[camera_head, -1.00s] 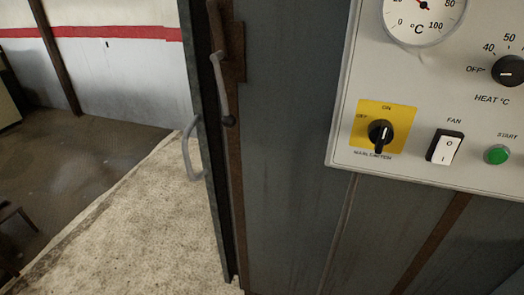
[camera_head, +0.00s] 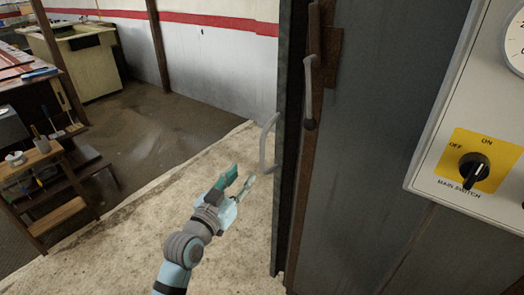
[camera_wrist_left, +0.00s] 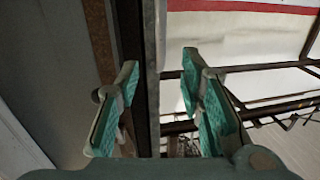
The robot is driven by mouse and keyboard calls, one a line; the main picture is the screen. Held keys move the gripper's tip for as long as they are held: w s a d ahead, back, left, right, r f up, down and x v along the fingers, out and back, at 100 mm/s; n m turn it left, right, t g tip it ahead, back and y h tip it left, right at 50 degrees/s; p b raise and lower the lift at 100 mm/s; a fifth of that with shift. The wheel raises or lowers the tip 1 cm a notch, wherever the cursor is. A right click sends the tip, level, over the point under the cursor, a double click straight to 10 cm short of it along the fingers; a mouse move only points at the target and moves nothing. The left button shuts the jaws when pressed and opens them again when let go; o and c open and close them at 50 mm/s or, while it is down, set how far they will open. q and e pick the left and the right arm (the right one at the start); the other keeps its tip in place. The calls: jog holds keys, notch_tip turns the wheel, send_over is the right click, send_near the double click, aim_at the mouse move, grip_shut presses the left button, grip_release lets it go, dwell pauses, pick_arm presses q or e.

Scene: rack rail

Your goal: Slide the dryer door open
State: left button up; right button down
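The dryer door (camera_head: 290,140) shows nearly edge-on as a tall dark grey panel in the head view. A pale grey loop handle (camera_head: 265,145) stands out from its left side. My right gripper is not in view.
A control panel (camera_head: 460,150) with a main switch is on the dryer front at right. A pale concrete slab (camera_head: 130,240) lies left of the door, with open floor beyond. A wooden stepped rack (camera_head: 55,215) with tools and a cream cabinet (camera_head: 85,65) stand farther left.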

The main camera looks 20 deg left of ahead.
aim_at(261, 153)
pick_arm(q)
jog(key=w, duration=0.4)
jog(key=w+d+b, duration=0.1)
jog(key=w, duration=0.3)
jog(key=w+d+b, duration=0.1)
jog(key=w, duration=0.3)
jog(key=shift+w+d+f, duration=0.1)
jog(key=shift+w+f, duration=0.2)
jog(key=shift+f, duration=0.05)
jog(key=shift+w+d+r+b, duration=0.15)
jog(key=shift+w+b, duration=0.15)
jog(key=shift+w, duration=0.2)
grip_shut()
